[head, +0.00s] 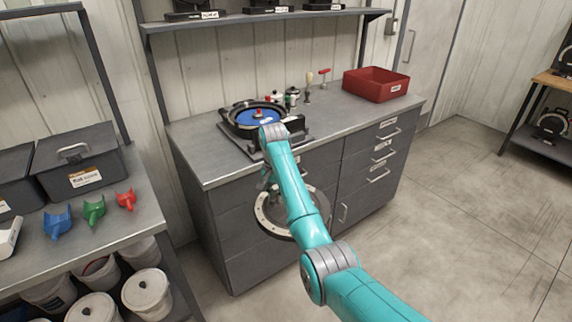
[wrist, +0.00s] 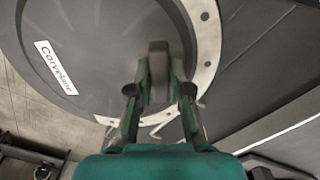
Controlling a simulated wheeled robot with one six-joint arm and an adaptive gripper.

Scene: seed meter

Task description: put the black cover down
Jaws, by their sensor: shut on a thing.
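The black cover (wrist: 95,75) fills much of the wrist view, a dark grey disc with a pale metal rim with holes and a white "Corvelane" label. My gripper (wrist: 159,85) is shut on its upright grip, near the rim. In the head view the cover's pale ring (head: 262,218) shows below my wrist, in front of the bench drawers and apart from the worktop. My arm hides part of it, and my fingers are mostly hidden there.
The grey bench (head: 210,160) bears a seed meter housing (head: 238,122) with a blue disc (head: 252,117), small tools and a red bin (head: 376,84). A left-hand bench (head: 90,235) holds dark boxes and coloured scoops. Bare worktop lies left of the meter and before the bin.

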